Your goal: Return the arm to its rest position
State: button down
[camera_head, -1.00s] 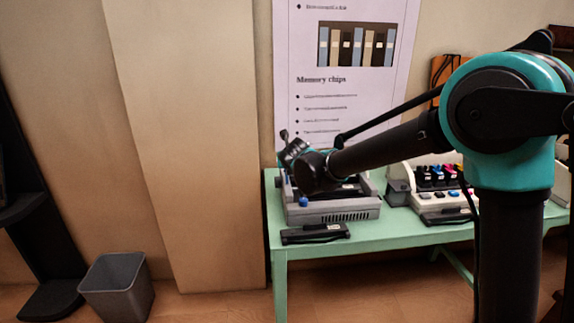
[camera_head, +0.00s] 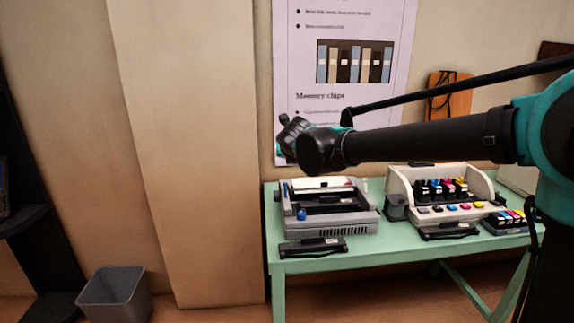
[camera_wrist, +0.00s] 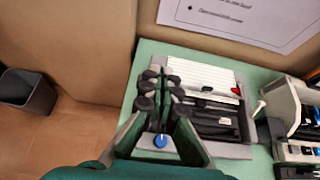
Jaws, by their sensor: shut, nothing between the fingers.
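My gripper (camera_wrist: 160,112) is shut and empty in the wrist view. Its fingers point at the grey machine with a blue knob, which lies beyond and below them. In the head view my arm reaches in from the right and holds the wrist end (camera_head: 292,135) in front of the wall poster, above the grey machine (camera_head: 330,213). The fingers are small and partly hidden behind the wrist there. The gripper looks clear of the table.
The green table (camera_head: 375,252) carries the grey machine, a white printer-like unit (camera_head: 440,190) with coloured cartridges, and black label plates. A poster (camera_head: 345,100) hangs behind. A grey bin (camera_head: 115,295) stands on the floor at left. The wall in the left middle is bare.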

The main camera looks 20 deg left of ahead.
jog(key=shift+r, duration=0.3)
jog(key=w+d+f+m+g+h, duration=0.15)
jog(key=d+f+m, duration=0.35)
jog(key=d, duration=0.6)
jog(key=d+f+m+h, duration=0.25)
jog(key=d+m, duration=0.45)
jog(key=d, duration=0.4)
jog(key=w+d+f+m+h, duration=0.1)
jog(key=d+f+m, duration=0.5)
jog(key=d, duration=0.5)
jog(key=s+d+f+m+g, duration=0.1)
jog(key=s+d+f+m, duration=0.1)
jog(key=d+m, duration=0.25)
jog(key=s+d+f+m+h, duration=0.1)
jog(key=s+d+f+m, duration=0.15)
jog(key=d, duration=0.25)
jog(key=s+d+f+m+g, duration=0.1)
jog(key=s+d+f+m, duration=0.1)
jog(key=d+m, duration=0.2)
jog(key=s+d+f+m+g, duration=0.1)
jog(key=s+d+f+m, duration=0.3)
jog(key=s+d+m, duration=0.1)
jog(key=s+d+f+m+g, duration=0.1)
jog(key=s+d+f+m, duration=0.3)
jog(key=s+m, duration=0.4)
jog(key=shift+s+d+f, duration=0.4)
jog(key=shift+s+f, duration=0.05)
jog(key=shift+s, duration=0.45)
jog(key=shift+g, duration=0.25)
